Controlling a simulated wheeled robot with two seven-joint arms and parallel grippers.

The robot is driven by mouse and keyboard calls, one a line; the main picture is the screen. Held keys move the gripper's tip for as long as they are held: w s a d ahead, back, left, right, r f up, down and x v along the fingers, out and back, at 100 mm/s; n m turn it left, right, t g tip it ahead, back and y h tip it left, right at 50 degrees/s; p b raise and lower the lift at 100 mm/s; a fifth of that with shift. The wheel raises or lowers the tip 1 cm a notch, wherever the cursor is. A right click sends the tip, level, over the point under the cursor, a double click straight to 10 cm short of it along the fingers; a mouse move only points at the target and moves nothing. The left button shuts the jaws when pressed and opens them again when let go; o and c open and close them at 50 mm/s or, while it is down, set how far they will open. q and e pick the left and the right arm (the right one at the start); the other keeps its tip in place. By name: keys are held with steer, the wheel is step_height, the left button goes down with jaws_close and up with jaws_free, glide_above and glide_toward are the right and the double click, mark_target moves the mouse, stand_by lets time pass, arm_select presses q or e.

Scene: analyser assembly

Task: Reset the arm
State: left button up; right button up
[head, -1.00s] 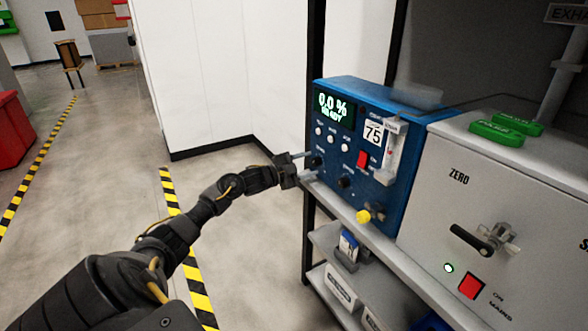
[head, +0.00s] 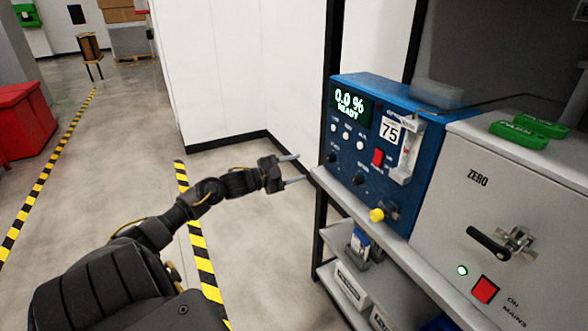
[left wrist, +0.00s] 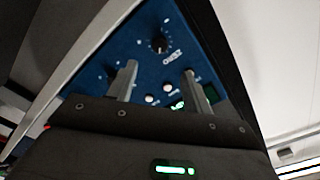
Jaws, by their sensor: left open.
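My left gripper (head: 290,169) is open and empty, left of the blue analyser (head: 352,140) and apart from it. In the left wrist view its two fingers (left wrist: 158,82) stand apart, with the blue panel (left wrist: 185,58) and a black knob (left wrist: 158,44) beyond them. The analyser's display (head: 349,103) reads "0.0 %" and "READY". My right gripper is not in view.
A grey cabinet (head: 470,208) marked "ZERO" stands right of the analyser, with green pieces (head: 518,133) on top. A shelf (head: 343,240) below holds small boxes. A black frame post (head: 330,60) rises behind. The floor left of my arm is clear.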

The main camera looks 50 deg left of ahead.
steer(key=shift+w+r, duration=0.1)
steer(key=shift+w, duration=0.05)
